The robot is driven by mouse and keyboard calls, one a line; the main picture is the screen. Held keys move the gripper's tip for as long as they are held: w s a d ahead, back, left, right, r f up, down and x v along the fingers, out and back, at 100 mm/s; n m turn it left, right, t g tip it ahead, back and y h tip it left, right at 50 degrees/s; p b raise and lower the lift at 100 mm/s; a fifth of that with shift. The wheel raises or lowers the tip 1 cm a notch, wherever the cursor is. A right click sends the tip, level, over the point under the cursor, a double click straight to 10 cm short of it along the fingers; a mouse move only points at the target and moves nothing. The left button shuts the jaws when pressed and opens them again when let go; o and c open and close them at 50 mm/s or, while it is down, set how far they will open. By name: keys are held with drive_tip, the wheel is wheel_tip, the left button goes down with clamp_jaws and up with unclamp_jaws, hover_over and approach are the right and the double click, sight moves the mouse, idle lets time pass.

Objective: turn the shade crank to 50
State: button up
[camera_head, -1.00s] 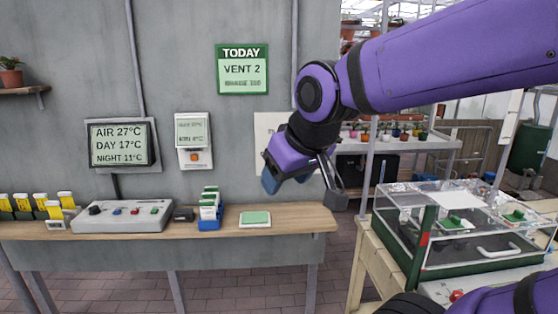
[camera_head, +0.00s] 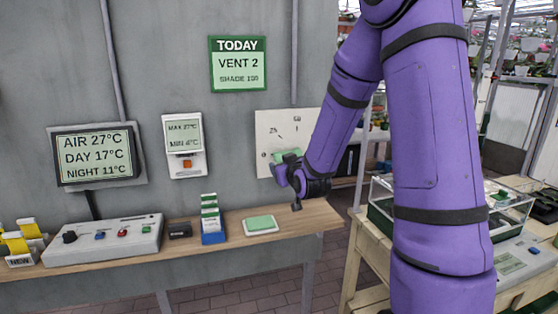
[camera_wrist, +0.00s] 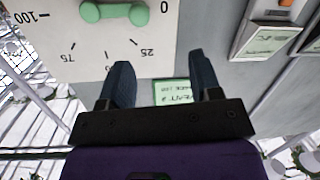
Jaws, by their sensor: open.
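The shade crank is a green bar with rounded ends on a pale dial plate. In the head view the plate (camera_head: 268,128) hangs on the grey wall and a bit of the green crank (camera_head: 287,155) shows behind my gripper (camera_head: 293,186). In the wrist view, which appears upside down, the crank (camera_wrist: 113,13) is at the top edge, with the plate (camera_wrist: 60,62) marked 100, 75 and 25. My gripper (camera_wrist: 160,60) is open and empty, its fingers apart and short of the crank.
A TODAY board (camera_head: 238,64) reads VENT 2, SHADE 100. A wall thermometer (camera_head: 184,146) hangs left of the plate. Below, a narrow shelf (camera_head: 317,215) holds a control box (camera_head: 100,240), a blue card holder (camera_head: 212,222) and a green pad (camera_head: 260,224). A glass case stands right.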

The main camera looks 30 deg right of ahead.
sight(280, 160)
drive_tip(key=shift+m+t+h, duration=0.4)
drive_tip(key=shift+t+h, duration=0.3)
drive_tip(key=w+d, duration=0.1)
drive_tip(key=w, duration=0.2)
drive_tip(key=w+d+f, duration=0.1)
drive_tip(key=w+d, duration=0.1)
drive_tip(key=w, duration=0.2)
drive_tip(key=w+d+f, duration=0.1)
drive_tip(key=w+d, duration=0.1)
drive_tip(key=w, duration=0.2)
drive_tip(key=shift+w+d+f, duration=0.1)
drive_tip(key=shift+d+f, duration=0.05)
drive_tip(key=shift+f, duration=0.1)
drive_tip(key=shift+c, duration=0.2)
clamp_jaws()
